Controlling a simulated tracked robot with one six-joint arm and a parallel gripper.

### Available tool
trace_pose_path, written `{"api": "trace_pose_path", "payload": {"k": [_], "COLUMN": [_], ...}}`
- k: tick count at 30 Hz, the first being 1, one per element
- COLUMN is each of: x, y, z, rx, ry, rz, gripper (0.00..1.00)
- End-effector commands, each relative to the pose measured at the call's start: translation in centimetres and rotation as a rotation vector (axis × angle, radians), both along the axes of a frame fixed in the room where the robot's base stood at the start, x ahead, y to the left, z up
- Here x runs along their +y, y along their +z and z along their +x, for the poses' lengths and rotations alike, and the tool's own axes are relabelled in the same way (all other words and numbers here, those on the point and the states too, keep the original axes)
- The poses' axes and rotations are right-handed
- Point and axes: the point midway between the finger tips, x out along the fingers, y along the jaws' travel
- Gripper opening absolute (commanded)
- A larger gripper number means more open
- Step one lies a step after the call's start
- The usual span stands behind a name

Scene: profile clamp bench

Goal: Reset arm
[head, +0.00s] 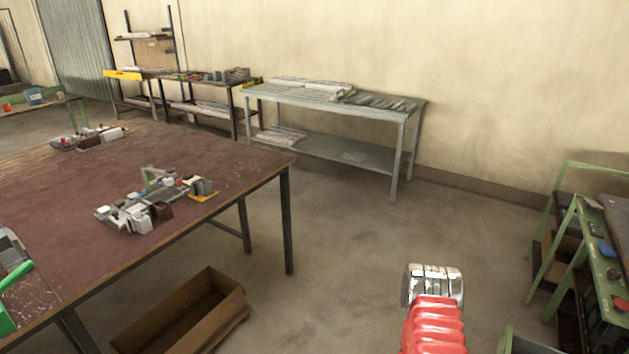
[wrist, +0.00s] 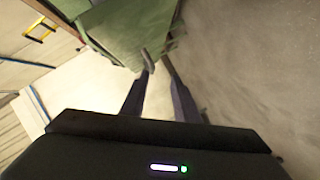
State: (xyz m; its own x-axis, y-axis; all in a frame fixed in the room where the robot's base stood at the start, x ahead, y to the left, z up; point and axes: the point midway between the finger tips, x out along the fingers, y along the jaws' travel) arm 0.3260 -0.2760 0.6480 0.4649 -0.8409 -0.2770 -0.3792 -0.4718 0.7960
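My gripper (wrist: 157,62) shows in the wrist view, with two dark slim fingers reaching away from the black wrist housing. A gap shows between the fingers and nothing is held in it. Past the fingertips is a green surface (wrist: 125,28), with pale and grey surfaces beside it. I cannot make out the fingers in the head view. In the head view, a clamp fixture (head: 155,200) of grey, white and green parts lies on the brown-red workbench (head: 85,240). A second similar group of parts (head: 90,138) lies farther back on it.
An open cardboard box (head: 185,315) stands on the floor by the workbench. A grey metal table (head: 400,112) with stacked pale profiles (head: 305,87) stands against the wall. Green-framed stands (head: 590,240) are at the right. A green handle (head: 14,280) is at the left edge. The middle floor is clear.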

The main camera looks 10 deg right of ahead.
Motion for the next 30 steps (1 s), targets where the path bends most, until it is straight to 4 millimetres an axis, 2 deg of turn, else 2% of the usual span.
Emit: {"api": "trace_pose_path", "payload": {"k": [5,9,15,19,23,30], "x": [0.9,2.5,5.2,7.1,9.0,12.7], "y": [-4.1,-7.7,-10.7,-11.3,-11.2,-9.1], "z": [-1.8,-3.7,-4.8,-4.6,-3.8,-1.7], "rx": [0.050,0.110,0.168,0.196,0.222,0.275], "ry": [-0.061,-0.118,-0.190,-0.225,-0.252,-0.274], "rz": [0.173,0.335,0.544,0.669,0.783,0.965], "gripper": [0.28,0.28,0.28,0.28,0.28,0.28]}}
